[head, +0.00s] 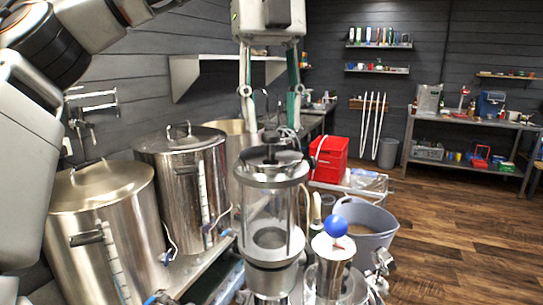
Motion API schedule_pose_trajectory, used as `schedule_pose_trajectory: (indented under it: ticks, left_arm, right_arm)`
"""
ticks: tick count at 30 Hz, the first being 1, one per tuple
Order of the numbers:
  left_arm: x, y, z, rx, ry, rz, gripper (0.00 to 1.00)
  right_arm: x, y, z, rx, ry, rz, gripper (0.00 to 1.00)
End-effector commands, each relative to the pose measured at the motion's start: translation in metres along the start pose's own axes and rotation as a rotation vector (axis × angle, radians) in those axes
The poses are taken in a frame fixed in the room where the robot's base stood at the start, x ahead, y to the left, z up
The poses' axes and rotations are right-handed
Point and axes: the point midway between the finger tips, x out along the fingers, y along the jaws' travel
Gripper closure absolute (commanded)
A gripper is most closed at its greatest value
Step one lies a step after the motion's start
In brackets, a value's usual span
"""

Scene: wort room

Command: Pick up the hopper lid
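The hopper (257,213) is a clear cylinder with a metal rim, standing on a metal body at front centre. The hopper lid (284,167) appears as a dark disc with a small upright knob on top of it. My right gripper is not in view.
Large steel kettles (100,205) with lids stand at left. A grey bucket (368,240) and a metal vessel with a blue ball (335,226) stand to the right of the hopper. A red box (329,158) is behind. The wooden floor at right is clear.

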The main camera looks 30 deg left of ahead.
Motion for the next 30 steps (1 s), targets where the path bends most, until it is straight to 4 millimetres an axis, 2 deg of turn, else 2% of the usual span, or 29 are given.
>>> schedule_pose_trajectory:
  ticks: [1,6,16,20,21,30]
  left_arm:
    - [0.009,0.002,0.003,0.002,0.005,0.003,0.61]
    - [0.029,0.003,0.003,0.003,0.002,0.002,0.61]
    - [0.035,0.002,0.003,0.0,0.0,0.0,0.61]
    - [0.035,0.002,0.003,0.0,0.0,0.0,0.95]
    - [0.035,0.002,0.003,0.0,0.0,0.0,1.0]
    - [0.034,0.002,0.003,0.0,0.0,0.0,1.0]
  right_arm:
    - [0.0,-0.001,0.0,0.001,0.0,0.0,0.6]
    - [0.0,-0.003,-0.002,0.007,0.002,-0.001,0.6]
    - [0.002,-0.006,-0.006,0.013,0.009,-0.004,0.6]
    - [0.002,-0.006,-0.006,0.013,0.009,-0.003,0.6]
    - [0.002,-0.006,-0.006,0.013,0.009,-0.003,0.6]
    - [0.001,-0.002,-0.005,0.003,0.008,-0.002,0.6]
